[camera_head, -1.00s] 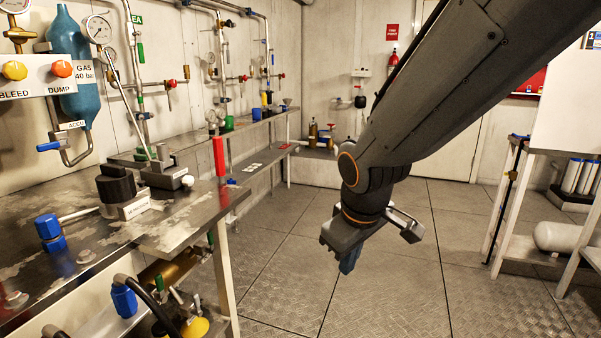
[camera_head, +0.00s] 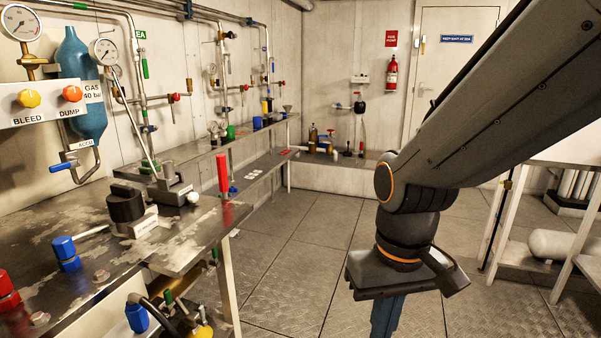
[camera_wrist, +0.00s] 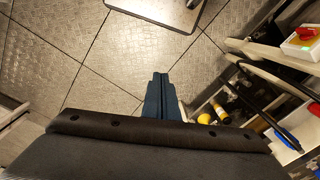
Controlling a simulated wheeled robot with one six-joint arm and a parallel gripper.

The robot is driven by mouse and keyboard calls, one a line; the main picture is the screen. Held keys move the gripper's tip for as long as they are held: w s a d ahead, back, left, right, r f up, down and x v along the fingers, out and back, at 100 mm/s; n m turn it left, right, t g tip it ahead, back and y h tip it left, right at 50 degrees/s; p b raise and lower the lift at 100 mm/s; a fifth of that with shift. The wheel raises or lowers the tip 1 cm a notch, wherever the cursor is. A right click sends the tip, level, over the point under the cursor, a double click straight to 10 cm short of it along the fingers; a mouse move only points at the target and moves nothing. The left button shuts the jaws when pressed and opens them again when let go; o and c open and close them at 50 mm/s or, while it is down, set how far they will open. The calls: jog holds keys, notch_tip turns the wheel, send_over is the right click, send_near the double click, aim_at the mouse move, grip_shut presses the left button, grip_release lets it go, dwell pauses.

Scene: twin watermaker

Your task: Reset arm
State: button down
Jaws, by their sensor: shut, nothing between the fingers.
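My gripper (camera_head: 385,318) hangs pointing down over the bare metal floor, right of the middle in the head view. Its blue fingers are cut off by the lower picture edge there. In the wrist view my gripper (camera_wrist: 161,80) shows its two fingers pressed together, with nothing between them and only floor beyond. The gripper is clear of the workbench (camera_head: 190,250) on the left and touches nothing that I can see.
A bench with a red-handled lever (camera_head: 222,175) stands at left. A white-legged rack (camera_head: 497,225) with a pale cylinder (camera_head: 560,246) stands at right. A fire extinguisher (camera_head: 392,73) hangs by the door (camera_head: 450,60). The floor (camera_head: 290,270) between is clear.

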jog(key=d+r+m+p, duration=0.2)
jog(key=d+r+p, duration=0.4)
jog(key=p, duration=0.5)
jog(key=shift+s+d+r+p, duration=0.35)
jog(key=shift+d+r, duration=0.05)
jog(key=shift+r, duration=0.15)
